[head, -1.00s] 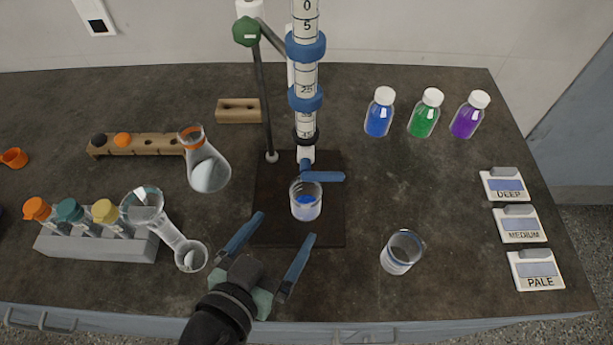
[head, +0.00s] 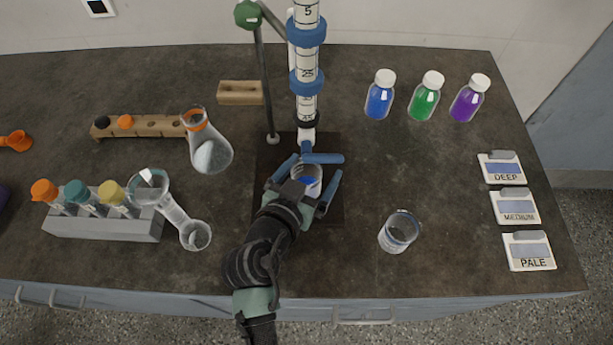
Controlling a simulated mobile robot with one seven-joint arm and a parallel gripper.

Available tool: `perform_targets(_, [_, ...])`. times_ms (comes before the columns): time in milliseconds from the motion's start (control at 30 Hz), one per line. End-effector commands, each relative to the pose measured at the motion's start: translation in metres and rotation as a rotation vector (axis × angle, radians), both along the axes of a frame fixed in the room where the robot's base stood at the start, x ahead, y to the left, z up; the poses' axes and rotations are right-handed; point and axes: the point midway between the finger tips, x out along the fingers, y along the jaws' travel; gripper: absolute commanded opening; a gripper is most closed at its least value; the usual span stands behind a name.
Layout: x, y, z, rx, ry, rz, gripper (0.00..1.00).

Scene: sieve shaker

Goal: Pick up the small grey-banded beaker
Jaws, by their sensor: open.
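A small clear beaker (head: 309,178) with blue liquid stands on the dark stand base under the burette tip. My gripper (head: 310,174) is open, with one finger on each side of this beaker. The palm hides the beaker's near lower part, and I cannot tell whether the fingers touch it or what colour its band is. A second clear beaker (head: 398,232) stands upright on the bench to the right, apart from my gripper. It has a pale band low on its wall and looks empty.
The burette (head: 306,75) with a blue tap (head: 322,158) hangs just behind my gripper. An orange-necked flask (head: 209,145) and a glass funnel (head: 150,186) are to the left. Bottles (head: 424,97) and labelled cards (head: 515,207) are at the right. The front bench between the beakers is clear.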

Motion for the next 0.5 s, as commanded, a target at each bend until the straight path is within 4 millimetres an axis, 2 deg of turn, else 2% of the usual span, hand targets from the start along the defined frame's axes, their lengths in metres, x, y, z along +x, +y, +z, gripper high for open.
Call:
perform_targets(200, [0.0003,-0.0002,-0.0004,0.001,0.000,0.000,0.95])
perform_targets(500, [0.0000,-0.0001,-0.0004,0.000,0.000,0.000,0.41])
